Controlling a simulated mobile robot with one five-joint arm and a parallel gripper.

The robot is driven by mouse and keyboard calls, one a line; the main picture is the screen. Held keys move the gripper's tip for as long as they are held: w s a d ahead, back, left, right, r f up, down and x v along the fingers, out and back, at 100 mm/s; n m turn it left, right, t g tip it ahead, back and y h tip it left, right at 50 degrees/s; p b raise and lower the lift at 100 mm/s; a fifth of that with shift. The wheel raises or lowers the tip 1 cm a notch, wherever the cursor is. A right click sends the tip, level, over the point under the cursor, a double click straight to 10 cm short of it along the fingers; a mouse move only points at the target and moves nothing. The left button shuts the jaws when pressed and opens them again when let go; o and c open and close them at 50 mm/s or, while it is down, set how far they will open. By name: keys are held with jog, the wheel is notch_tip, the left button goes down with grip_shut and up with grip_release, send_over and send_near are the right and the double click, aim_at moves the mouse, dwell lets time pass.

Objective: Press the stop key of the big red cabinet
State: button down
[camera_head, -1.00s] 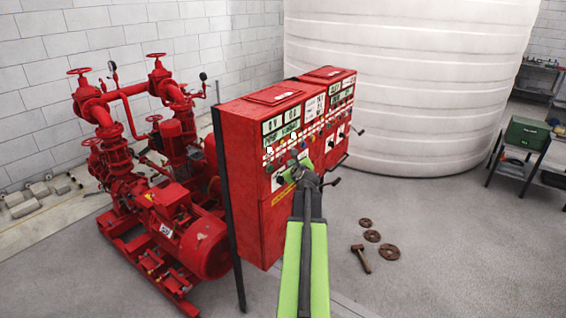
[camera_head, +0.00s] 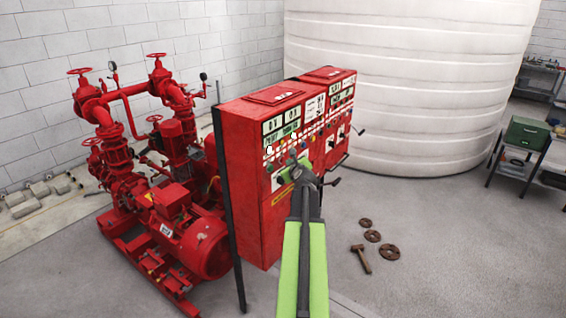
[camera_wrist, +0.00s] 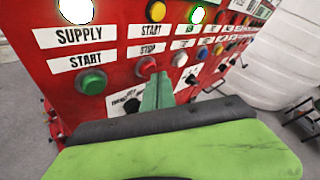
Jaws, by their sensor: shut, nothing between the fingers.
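The big red cabinet (camera_head: 247,155) stands in the middle of the head view, its panel of keys, lamps and displays facing right. In the wrist view, the red stop key (camera_wrist: 146,67) sits under a label reading STOP. The green start key (camera_wrist: 92,81) is to its left under a START label. My gripper (camera_wrist: 160,90) is shut and empty, its green fingertips right at the lower right of the stop key. I cannot tell whether they touch it. In the head view my gripper (camera_head: 297,166) is in front of the panel and hides part of it.
A black selector switch (camera_wrist: 130,103) is just below the stop key. More keys and lamps run to the right. The red pump set (camera_head: 165,200) stands left of the cabinet. A hammer (camera_head: 361,258) and several rusty discs lie on the floor at right.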

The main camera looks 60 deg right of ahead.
jog(key=shift+w, duration=0.4)
dwell(0.3)
jog(key=shift+s, duration=0.85)
jog(key=s, duration=0.5)
jog(key=shift+f, duration=0.1)
dwell(0.9)
